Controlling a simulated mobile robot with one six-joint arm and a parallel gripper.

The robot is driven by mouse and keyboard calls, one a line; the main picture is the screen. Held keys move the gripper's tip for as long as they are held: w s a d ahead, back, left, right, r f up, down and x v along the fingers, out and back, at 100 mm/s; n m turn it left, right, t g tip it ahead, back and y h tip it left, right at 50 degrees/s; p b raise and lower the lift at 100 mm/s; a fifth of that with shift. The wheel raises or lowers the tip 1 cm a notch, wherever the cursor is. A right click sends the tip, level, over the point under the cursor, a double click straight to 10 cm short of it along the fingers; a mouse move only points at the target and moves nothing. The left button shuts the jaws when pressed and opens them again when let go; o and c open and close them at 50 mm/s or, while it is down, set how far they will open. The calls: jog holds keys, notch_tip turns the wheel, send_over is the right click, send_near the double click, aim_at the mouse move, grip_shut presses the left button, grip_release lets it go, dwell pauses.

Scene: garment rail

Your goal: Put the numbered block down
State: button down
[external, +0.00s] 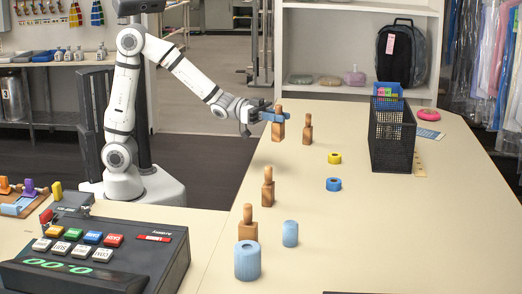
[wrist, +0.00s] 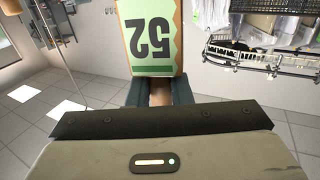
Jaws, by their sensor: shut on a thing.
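My gripper (external: 272,116) is shut on the handle of a wooden block (external: 278,132) near the table's left edge. In the wrist view, the block (wrist: 150,40) carries a green label with a dark "52", upside down, and its narrow neck sits between my two fingers (wrist: 160,92). The block looks upright in the external view, handle up. I cannot tell whether its bottom touches the table (external: 390,225). Similar wooden blocks stand on the table: one (external: 307,132) just right of the held one, and two nearer the front, (external: 268,190) and (external: 248,225); no numbers show on them.
A yellow tape roll (external: 334,158) and a blue one (external: 333,184) lie right of the blocks. Blue cylinders (external: 247,262) (external: 290,234) stand at the front. A black mesh basket (external: 392,140) stands at the right. A cash register (external: 95,255) is front left.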

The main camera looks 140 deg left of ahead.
jog(key=w+d+m+t+h, duration=0.1)
jog(key=w+d+m+h, duration=0.2)
jog(key=d, duration=0.4)
jog(key=w+d+m+h, duration=0.2)
jog(key=w+d+h, duration=0.2)
jog(key=d+h, duration=0.15)
jog(key=d+m+g+h+p, duration=0.1)
jog(key=d+m+g+h, duration=0.85)
jog(key=d, duration=1.85)
jog(key=f+h, duration=0.1)
jog(key=f, duration=0.2)
jog(key=f+t+h, duration=0.1)
jog(key=f, duration=0.3)
jog(key=f+t+h, duration=0.1)
jog(key=f, duration=0.2)
jog(key=shift+s+a+f+b, duration=0.25)
jog(key=shift+s+f+b, duration=0.1)
jog(key=shift+f+b, duration=0.05)
jog(key=shift+f, duration=0.1)
jog(key=shift+f, duration=0.15)
jog(key=c, duration=1.3)
grip_release()
